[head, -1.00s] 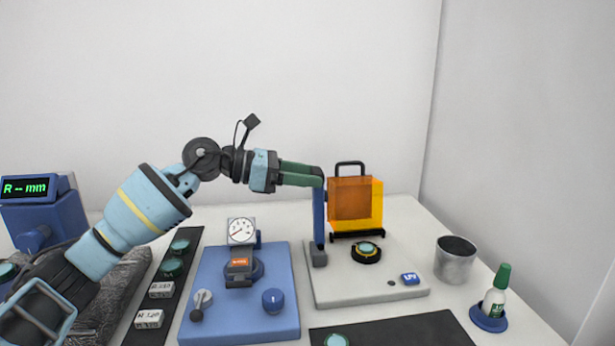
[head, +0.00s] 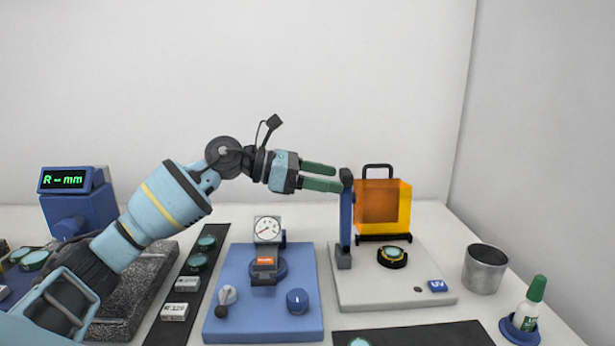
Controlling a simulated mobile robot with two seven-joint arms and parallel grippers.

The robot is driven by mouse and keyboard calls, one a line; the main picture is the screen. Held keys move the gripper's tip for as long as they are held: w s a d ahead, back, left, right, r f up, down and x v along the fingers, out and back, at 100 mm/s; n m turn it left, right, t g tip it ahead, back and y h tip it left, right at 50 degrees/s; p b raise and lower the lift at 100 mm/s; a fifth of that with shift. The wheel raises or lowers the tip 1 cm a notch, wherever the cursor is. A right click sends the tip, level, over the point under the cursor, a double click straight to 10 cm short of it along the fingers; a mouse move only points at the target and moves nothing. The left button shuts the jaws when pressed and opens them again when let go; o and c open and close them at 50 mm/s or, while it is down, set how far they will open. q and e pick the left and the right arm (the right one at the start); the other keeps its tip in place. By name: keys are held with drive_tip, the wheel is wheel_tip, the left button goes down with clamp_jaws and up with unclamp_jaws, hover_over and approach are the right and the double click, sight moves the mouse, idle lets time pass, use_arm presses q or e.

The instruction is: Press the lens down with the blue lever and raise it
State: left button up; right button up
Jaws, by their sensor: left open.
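The blue lever (head: 346,222) stands upright at the left side of a pale base plate (head: 372,296), with a dark cap on top. The lens (head: 393,253) is a small green disc in a black ring on the same plate, to the right of the lever's foot. My left gripper (head: 340,180) is open, its two green fingers spread one above the other. Its fingertips point right and are close to the lever's top; I cannot tell whether they touch it. My right gripper is not in view.
An orange shield (head: 383,208) with a black handle stands behind the lens. A blue UV button (head: 437,286) is at the plate's front right. A blue gauge stand (head: 265,315) is to the left. A metal cup (head: 485,269) and a green-capped bottle (head: 530,305) stand right.

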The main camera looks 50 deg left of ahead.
use_arm(q)
drive_tip(key=b+v, duration=0.2)
drive_tip(key=v, duration=0.4)
drive_tip(key=shift+s+a, duration=0.1)
drive_tip(key=shift+s, duration=0.05)
idle(0.6)
